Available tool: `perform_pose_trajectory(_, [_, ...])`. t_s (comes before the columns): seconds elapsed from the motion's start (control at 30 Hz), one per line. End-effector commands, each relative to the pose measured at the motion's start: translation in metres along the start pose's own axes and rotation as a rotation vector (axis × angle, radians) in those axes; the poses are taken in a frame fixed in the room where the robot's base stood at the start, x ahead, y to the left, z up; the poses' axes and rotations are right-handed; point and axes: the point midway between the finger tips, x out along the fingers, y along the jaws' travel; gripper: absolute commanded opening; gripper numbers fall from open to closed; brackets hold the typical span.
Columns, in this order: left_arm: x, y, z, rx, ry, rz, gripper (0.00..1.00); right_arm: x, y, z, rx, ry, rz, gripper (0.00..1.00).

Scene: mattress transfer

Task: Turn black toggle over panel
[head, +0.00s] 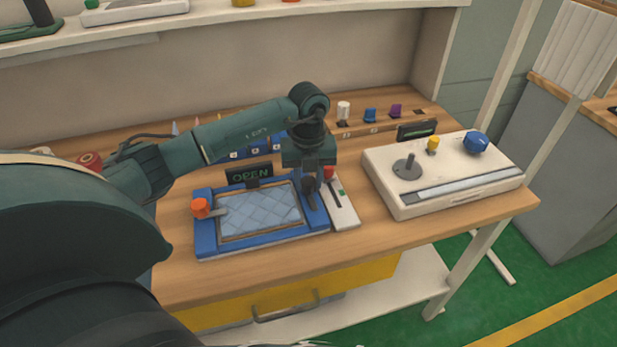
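The blue-framed panel (207,244) lies on the wooden workbench, with a quilted pale blue pad (258,212) inside its frame. A black toggle (311,190) stands at the right side of the frame, and an orange-topped lever (201,207) at the left. A small sign (249,174) behind the pad reads OPEN. My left gripper (310,178) points down directly over the black toggle. Its fingers are dark and merge with the toggle, so I cannot tell whether they touch or grip it. My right gripper is not in view.
A narrow white slider box (345,212) with a red knob sits just right of the panel. A larger white console (400,200) with a grey joystick, yellow knob and blue knob stands farther right. Small coloured switches (370,115) line the bench back. A shelf (300,18) runs above.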

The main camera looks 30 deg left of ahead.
Motion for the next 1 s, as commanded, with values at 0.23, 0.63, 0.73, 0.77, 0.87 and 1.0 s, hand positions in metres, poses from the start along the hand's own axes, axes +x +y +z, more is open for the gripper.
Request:
perform_pose_trajectory(0.23, [0.0,0.0,0.0,0.0,0.0,0.0,0.1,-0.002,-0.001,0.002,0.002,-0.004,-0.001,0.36])
perform_pose_trajectory(0.63, [0.0,0.0,0.001,0.064,-0.001,0.0,0.07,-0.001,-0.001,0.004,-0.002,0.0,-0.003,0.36])
perform_pose_trajectory(0.73, [0.0,0.0,0.001,0.118,-0.002,0.0,0.07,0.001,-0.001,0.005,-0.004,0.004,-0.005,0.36])
perform_pose_trajectory(0.77, [0.001,0.0,0.001,0.139,-0.002,0.0,0.07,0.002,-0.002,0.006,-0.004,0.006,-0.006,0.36])
perform_pose_trajectory(0.87, [0.001,0.0,0.001,0.218,-0.002,-0.001,0.07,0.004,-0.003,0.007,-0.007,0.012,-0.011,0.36])
perform_pose_trajectory(1.0, [0.001,0.0,0.001,0.346,-0.003,-0.001,0.07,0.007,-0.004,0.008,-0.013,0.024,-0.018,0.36])
